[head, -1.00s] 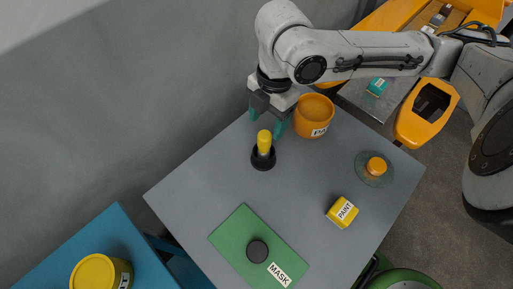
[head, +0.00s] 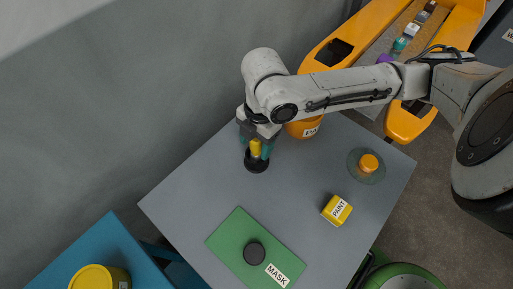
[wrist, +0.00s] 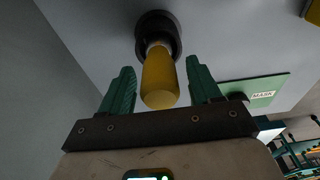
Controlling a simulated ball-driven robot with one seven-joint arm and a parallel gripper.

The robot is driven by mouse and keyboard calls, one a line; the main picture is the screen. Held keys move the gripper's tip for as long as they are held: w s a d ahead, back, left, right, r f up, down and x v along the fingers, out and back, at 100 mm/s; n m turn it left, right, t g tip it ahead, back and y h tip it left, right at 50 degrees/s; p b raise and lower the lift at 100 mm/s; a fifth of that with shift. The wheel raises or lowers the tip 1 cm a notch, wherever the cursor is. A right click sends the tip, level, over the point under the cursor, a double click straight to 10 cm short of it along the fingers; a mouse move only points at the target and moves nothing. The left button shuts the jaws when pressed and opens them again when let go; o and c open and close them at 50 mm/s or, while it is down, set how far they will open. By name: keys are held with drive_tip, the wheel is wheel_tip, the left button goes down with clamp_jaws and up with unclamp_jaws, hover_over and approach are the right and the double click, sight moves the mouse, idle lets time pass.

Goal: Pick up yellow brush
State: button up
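The yellow brush (head: 255,149) stands upright in a round black holder (head: 256,164) near the far left edge of the grey table. In the wrist view the yellow handle (wrist: 160,78) points toward my gripper, and its lower end sits in the black ring (wrist: 158,30). My gripper (head: 257,148) is over the brush. In the wrist view its green fingers (wrist: 158,85) stand on either side of the handle, open, with a visible gap on each side.
An orange tub (head: 304,129) stands close behind my gripper. The grey table (head: 205,190) also holds a yellow PAINT box (head: 336,210), an orange-capped item on a clear disc (head: 368,164), and a green MASK mat (head: 230,228) with a dark puck (head: 254,253).

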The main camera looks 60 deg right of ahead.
drive_tip(key=c, duration=1)
drive_tip(key=shift+r, duration=0.15)
wheel_tip(320, 180, up, 10)
drive_tip(key=shift+f, duration=0.1)
